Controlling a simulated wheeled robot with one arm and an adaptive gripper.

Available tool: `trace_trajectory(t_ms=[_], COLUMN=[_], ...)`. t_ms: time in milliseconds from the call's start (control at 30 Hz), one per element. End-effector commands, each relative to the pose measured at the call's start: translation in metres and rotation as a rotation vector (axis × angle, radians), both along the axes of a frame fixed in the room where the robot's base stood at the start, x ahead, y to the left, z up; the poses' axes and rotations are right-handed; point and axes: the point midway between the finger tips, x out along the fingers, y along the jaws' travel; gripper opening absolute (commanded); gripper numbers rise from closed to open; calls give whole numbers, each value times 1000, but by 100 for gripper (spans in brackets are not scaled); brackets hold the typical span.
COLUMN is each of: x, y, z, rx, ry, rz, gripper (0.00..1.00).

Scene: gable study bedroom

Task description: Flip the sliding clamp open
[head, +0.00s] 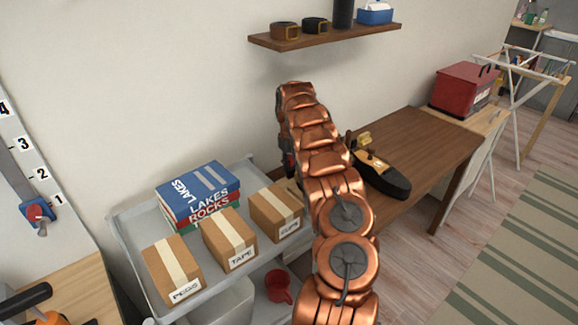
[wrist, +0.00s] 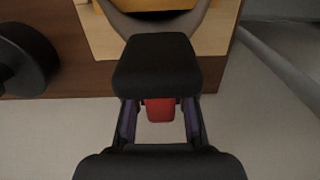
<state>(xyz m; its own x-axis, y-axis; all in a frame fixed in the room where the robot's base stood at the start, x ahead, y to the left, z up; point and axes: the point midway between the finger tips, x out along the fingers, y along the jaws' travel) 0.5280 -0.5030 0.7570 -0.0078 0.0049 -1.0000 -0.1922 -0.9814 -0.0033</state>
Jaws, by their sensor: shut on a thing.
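A blue slider (head: 38,212) with a red round face and a small lever sits on a numbered rail (head: 20,165) at the far left, near the mark 1. It looks like the sliding clamp. My gripper is hidden behind my copper arm in the head view, well to the right of that slider. In the wrist view my gripper (wrist: 158,75) is shut on a red piece (wrist: 160,110). The near black finger covers most of the contact, so I cannot tell whether this red piece belongs to a clamp.
A grey cart (head: 135,245) holds books (head: 198,192) and several labelled boxes (head: 230,240). A wooden table (head: 425,140) carries a black-and-wood tool (head: 380,178). A red mug (head: 279,286) is low on the cart. A shelf (head: 330,33) hangs above my arm.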

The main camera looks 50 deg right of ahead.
Motion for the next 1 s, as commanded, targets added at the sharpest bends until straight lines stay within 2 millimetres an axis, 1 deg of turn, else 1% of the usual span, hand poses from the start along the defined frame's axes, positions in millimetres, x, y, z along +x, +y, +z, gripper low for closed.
trace_trajectory(t_ms=[33, 67, 100, 300, 567, 667, 767, 1000], x=[12, 12, 12, 7, 5, 5, 6, 7], y=[1, 1, 1, -1, -1, -1, -2, -1], z=[5, 5, 5, 4, 3, 6, 15, 52], rx=[-16, -16, -16, -11, -8, -8, -10, -10], ry=[-30, -30, -30, -20, -15, -15, -16, -18], rz=[10, 10, 10, 4, 2, 3, 3, 5], gripper=[0, 0, 29, 50, 50, 50, 50, 50])
